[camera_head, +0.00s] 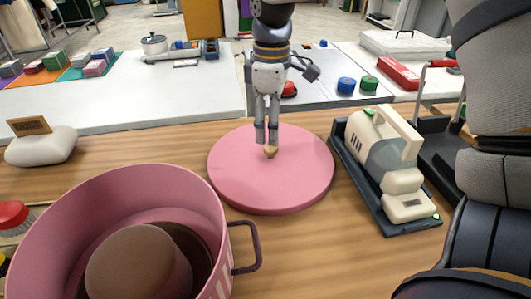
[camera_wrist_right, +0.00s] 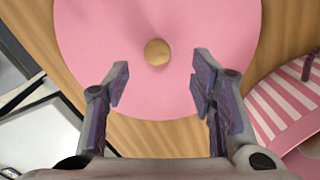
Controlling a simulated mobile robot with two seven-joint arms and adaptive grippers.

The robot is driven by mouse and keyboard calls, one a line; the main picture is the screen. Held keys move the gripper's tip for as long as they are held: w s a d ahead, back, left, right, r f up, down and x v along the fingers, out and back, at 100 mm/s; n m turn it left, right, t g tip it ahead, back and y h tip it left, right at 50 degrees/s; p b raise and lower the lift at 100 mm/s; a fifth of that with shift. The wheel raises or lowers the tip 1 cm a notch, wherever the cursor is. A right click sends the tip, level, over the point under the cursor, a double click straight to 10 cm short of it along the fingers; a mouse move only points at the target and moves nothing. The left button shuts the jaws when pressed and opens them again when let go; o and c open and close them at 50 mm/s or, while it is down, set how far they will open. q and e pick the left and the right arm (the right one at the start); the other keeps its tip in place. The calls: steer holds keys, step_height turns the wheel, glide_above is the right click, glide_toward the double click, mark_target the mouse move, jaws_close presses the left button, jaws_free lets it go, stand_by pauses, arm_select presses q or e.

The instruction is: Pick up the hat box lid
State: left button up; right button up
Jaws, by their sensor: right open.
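The hat box lid (camera_head: 235,179) is a flat pink disc with a small round tan knob (camera_head: 270,152) at its middle, lying on the wooden counter. In the right wrist view the lid (camera_wrist_right: 205,30) shows with its knob (camera_wrist_right: 157,52) ahead of the fingers. My right gripper (camera_head: 267,138) is above the lid, close to the knob, pointing down. In the wrist view the right gripper (camera_wrist_right: 160,88) is open, with nothing between its fingers. The pink hat box (camera_head: 215,200) stands open at the front left with a brown hat (camera_head: 140,262) inside. My left gripper does not show.
A cream steamer-like device (camera_head: 385,150) on a dark tray stands right of the lid. A white rounded block (camera_head: 40,146) with a small sign is at the left. The box's handle (camera_head: 247,250) sticks out near the lid. A white table (camera_head: 130,95) lies behind.

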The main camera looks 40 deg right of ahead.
mark_target(271, 147)
step_height(271, 147, down, 7)
steer(key=shift+w+d, duration=0.1)
steer(key=shift+d, duration=0.05)
steer(key=shift+r, duration=0.1)
steer(key=shift+c, duration=0.6)
jaws_close()
